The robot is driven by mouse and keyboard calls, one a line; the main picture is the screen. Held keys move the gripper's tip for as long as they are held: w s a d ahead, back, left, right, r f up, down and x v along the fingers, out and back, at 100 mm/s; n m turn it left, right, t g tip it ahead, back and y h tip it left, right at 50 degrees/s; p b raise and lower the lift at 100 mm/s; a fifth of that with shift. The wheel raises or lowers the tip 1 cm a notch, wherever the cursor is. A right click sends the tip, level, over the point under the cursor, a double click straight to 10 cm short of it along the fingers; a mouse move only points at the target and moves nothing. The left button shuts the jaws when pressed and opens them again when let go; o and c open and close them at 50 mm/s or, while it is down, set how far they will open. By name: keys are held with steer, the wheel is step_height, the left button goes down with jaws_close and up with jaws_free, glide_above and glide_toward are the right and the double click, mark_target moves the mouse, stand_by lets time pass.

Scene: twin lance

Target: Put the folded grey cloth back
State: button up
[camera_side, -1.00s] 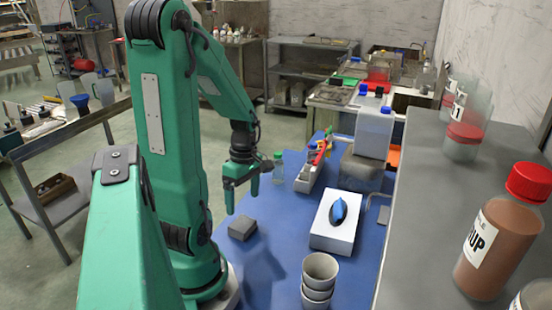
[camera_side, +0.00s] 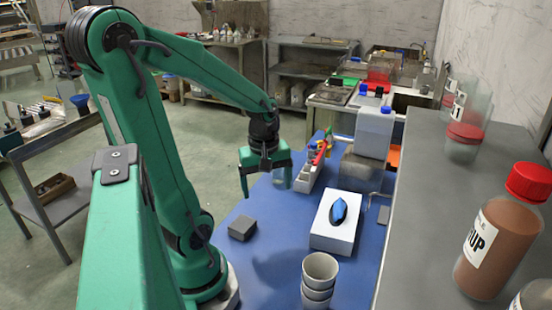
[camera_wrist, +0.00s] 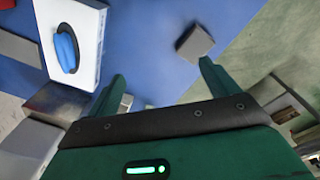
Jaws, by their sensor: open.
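The folded grey cloth (camera_side: 242,228) looks like a small, flat grey block. It lies on the blue tabletop, left of the white box, and it also shows near the top of the wrist view (camera_wrist: 194,42). My green gripper (camera_side: 266,182) is open and empty, with its fingers pointing down. In the side view it hangs above and behind the cloth, clear of it. In the wrist view the cloth appears beyond my gripper's fingertips (camera_wrist: 162,72), nearer the right finger.
A white box (camera_side: 334,235) carries a blue and black object (camera_side: 338,211). Stacked cups (camera_side: 319,270) stand at the front. A narrow tray (camera_side: 306,178) with coloured items and a white jug (camera_side: 374,130) stand farther back. A grey shelf (camera_side: 420,215) borders the right. The front-left blue surface is clear.

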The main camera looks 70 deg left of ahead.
steer(key=w+d+r+m+t, duration=0.1)
steer(key=d+r+m+t, duration=0.4)
steer(key=d+r+m, duration=0.5)
steer(key=d+m, duration=0.3)
steer(key=m, duration=0.4)
steer(key=shift+w+d+r, duration=0.15)
steer(key=shift+w+r, duration=0.15)
steer(key=shift+w, duration=0.05)
